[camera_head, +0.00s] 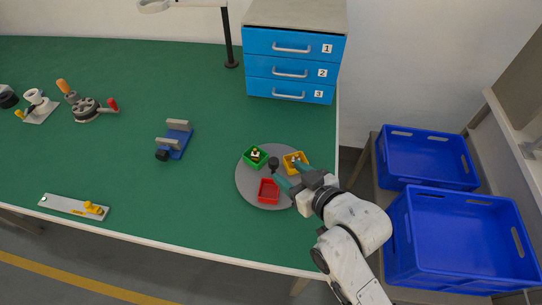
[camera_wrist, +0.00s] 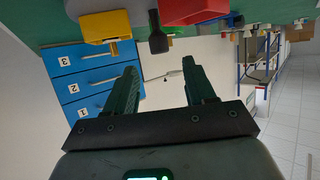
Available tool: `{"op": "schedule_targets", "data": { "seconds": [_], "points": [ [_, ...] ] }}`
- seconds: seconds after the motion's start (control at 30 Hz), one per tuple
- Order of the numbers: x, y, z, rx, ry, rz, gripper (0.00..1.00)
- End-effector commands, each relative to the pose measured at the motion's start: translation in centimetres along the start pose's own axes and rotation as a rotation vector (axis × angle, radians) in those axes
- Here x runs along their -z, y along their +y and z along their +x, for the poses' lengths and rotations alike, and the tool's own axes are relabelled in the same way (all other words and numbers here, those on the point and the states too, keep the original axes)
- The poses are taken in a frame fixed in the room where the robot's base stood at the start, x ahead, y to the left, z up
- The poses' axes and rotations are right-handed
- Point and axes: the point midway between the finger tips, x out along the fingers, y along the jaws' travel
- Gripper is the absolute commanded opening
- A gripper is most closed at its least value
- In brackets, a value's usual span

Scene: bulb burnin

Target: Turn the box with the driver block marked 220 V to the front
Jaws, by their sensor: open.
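A round grey turntable (camera_head: 248,190) lies near the table's right front. It carries a green box (camera_head: 255,157) at the back left, a yellow box (camera_head: 295,161) at the back right and a red box (camera_head: 269,191) at the front. Small pieces show in the green and yellow boxes; the red one looks empty. No 220 V marking is readable. A dark knob (camera_head: 273,163) stands up between the boxes. My gripper (camera_head: 285,173) is open and empty, over the turntable's right side close to the knob. In the wrist view the knob (camera_wrist: 158,40) is beyond my open fingertips (camera_wrist: 160,75), apart from them.
A blue drawer cabinet (camera_head: 290,67) numbered 1 to 3 stands behind. A blue fixture (camera_head: 174,140) is to the left, with a metal plate (camera_head: 65,205) and a toggle clamp device (camera_head: 86,109) farther left. Blue crates (camera_head: 455,240) stand right of the table.

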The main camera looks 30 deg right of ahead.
Motion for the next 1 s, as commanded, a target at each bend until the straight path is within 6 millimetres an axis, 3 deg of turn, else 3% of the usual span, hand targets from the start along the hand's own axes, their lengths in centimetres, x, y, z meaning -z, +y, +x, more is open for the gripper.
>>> {"op": "schedule_targets", "data": {
  "seconds": [0.2, 0.43, 0.87, 1.0],
  "points": [
    [0.1, 0.0, 4.2, -0.001, 0.000, 0.000, 0.55],
    [0.1, 0.0, 7.1, -0.001, 0.000, 0.000, 0.55],
    [0.0, 0.0, 8.0, 0.000, -0.001, 0.000, 0.55],
    [0.0, 0.0, 8.0, 0.000, -0.001, 0.000, 0.41]
  ]
}}
